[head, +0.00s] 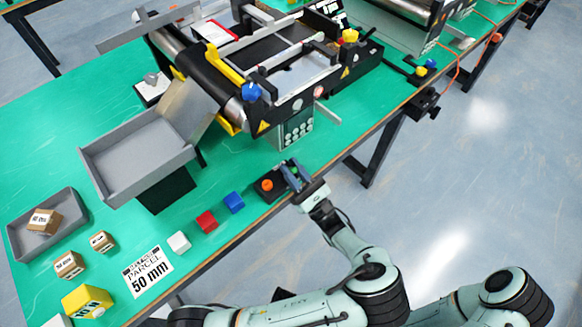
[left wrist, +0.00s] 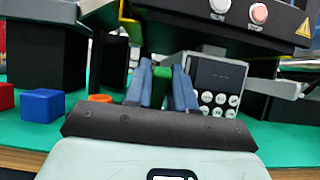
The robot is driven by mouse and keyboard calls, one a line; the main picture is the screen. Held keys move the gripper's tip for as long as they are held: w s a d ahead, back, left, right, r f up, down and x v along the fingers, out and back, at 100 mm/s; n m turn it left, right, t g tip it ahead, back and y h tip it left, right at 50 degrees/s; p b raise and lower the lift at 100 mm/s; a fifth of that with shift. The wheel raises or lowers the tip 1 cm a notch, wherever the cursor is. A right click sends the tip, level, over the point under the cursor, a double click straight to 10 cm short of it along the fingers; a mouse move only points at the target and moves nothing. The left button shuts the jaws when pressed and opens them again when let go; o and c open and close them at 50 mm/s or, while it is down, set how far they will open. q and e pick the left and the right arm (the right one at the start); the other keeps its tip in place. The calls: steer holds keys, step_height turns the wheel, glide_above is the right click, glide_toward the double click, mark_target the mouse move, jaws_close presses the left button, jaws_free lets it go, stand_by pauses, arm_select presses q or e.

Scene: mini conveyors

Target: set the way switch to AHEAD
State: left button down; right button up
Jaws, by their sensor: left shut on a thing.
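A small black control box (head: 265,193) with an orange round knob (head: 267,185) sits at the front edge of the green table, below the conveyor. My left gripper (head: 290,174) is at the right part of this box. In the left wrist view its two blue-grey fingers (left wrist: 165,84) are shut on a green upright piece (left wrist: 162,90), which looks like the switch handle. The orange knob (left wrist: 99,98) shows just left of the fingers there. The fingers hide most of the handle, and no AHEAD marking is readable. My right gripper is not in view.
The conveyor (head: 290,75) with yellow parts and a grey keypad box (head: 297,128) stands behind the gripper. Blue (head: 233,202), red (head: 207,221) and white (head: 179,242) cubes lie to the left. A grey tray (head: 135,160) stands farther left. The floor right of the table edge is clear.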

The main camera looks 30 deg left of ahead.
arm_select(q)
steer(key=shift+d+f+t, duration=0.1)
steer(key=shift+t, duration=0.2)
stand_by(0.4)
steer(key=c, duration=1)
jaws_free()
steer(key=shift+c, duration=0.2)
steer(key=b+v, duration=0.1)
steer(key=v, duration=1.2)
steer(key=shift+f+b, duration=0.3)
steer(key=shift+b, duration=0.1)
steer(key=shift+y, duration=0.3)
